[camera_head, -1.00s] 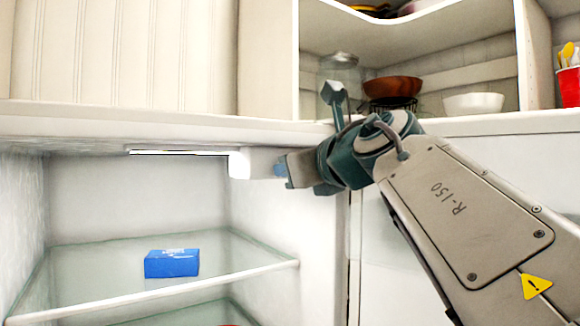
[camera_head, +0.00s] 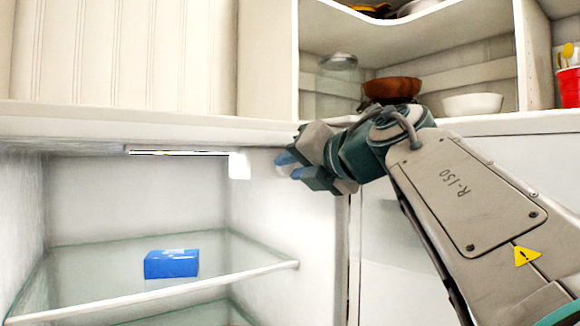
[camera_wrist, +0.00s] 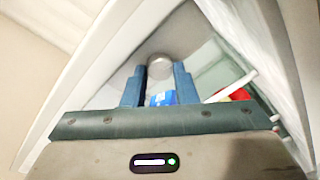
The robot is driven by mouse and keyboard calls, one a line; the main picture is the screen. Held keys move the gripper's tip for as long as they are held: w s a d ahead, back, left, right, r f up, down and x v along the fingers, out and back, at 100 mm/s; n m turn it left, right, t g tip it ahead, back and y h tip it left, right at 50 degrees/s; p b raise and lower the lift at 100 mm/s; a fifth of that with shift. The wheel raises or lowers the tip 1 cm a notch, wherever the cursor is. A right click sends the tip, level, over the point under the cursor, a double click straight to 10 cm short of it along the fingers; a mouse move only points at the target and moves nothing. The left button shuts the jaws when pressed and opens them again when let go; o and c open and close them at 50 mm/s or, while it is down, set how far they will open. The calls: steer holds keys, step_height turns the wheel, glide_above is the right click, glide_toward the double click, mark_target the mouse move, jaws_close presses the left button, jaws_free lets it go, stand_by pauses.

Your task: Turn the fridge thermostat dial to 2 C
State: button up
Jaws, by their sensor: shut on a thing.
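The thermostat housing (camera_head: 239,165) is a small white block under the fridge ceiling at the right wall. In the wrist view the round pale grey dial (camera_wrist: 160,68) sits between my fingertips. My gripper (camera_head: 287,164) reaches in from the right, to the right of the housing, and is shut on the dial. The blue fingers also show on both sides of the dial in the wrist view (camera_wrist: 159,78). No numbers or pointer on the dial can be read. In the head view my fingers mostly hide the dial.
A glass fridge shelf (camera_head: 100,276) with a white front edge carries a blue box (camera_head: 171,264). Above the fridge, the corner shelving holds a glass jar (camera_head: 337,85), a brown bowl (camera_head: 392,88), a white bowl (camera_head: 473,103) and a red cup (camera_head: 569,87).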

steer(key=shift+m, duration=1.1)
steer(key=o, duration=0.7)
steer(key=b+v, duration=0.3)
steer(key=v, duration=1)
steer(key=shift+s+d, duration=0.25)
steer(key=shift+d, duration=0.15)
